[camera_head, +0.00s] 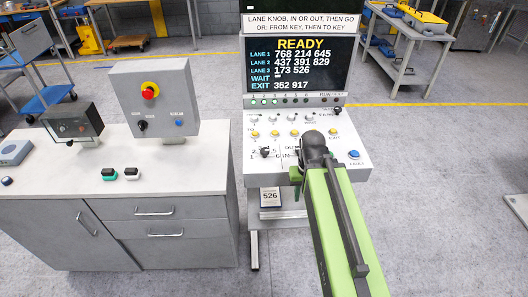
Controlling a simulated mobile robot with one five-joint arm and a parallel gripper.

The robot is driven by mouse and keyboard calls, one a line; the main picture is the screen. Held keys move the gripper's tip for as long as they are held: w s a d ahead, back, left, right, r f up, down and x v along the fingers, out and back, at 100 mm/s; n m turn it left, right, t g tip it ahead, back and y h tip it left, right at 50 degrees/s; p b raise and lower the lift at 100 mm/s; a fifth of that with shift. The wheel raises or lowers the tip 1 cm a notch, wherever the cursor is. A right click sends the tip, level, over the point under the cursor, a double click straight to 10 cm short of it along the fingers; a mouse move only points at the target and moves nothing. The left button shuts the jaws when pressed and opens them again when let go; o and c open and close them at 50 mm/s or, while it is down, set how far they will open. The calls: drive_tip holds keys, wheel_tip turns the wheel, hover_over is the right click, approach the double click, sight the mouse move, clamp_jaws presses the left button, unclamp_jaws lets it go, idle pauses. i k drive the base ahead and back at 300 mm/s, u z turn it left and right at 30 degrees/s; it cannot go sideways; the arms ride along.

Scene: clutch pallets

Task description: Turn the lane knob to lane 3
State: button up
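The lane knob (265,153) is a small black knob at the lower left of the white control panel (352,172), with small numbers around it. Its pointer is too small to read surely. The IN/OUT marking (290,149) lies to its right, partly behind my arm. The screen (300,65) above reads READY and lists lanes 1 to 3, WAIT and EXIT. My gripper (312,150) is over the panel's lower middle, to the right of the lane knob and apart from it. Its fingertips are hidden by my arm, so its opening does not show.
Yellow buttons (294,133) and small knobs sit higher on the panel; a blue button (354,154) is at its right. A grey cabinet (140,170) to the left bears a box with a red emergency button (149,91). A tag reading 526 (270,197) hangs below the panel.

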sight(265, 152)
drive_tip(key=z, duration=0.2)
drive_tip(key=k, duration=0.45)
drive_tip(key=u, duration=1.15)
drive_tip(key=i, duration=0.7)
drive_tip(key=z, duration=0.95)
